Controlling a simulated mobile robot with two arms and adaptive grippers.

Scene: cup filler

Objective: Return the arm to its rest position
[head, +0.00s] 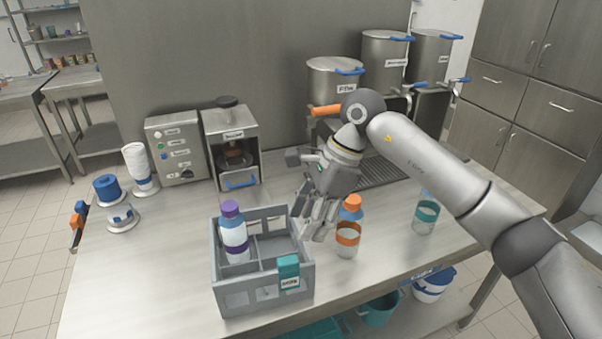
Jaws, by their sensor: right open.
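My right arm reaches in from the right side of the head view. Its gripper (318,217) is open and points down, just left of a bottle with an orange cap and orange band (347,240). From this view I cannot tell whether the fingers touch that bottle. The bottle stands upright on the metal table (150,265), and nothing is between the fingers that I can make out. My left gripper is not in view.
A grey crate (235,300) holds a purple-capped bottle (234,238) in one compartment. A teal-banded bottle (426,214) stands right, partly behind my arm. A machine (230,145), control box (177,148) and large pots (335,80) stand behind. The table's front left is clear.

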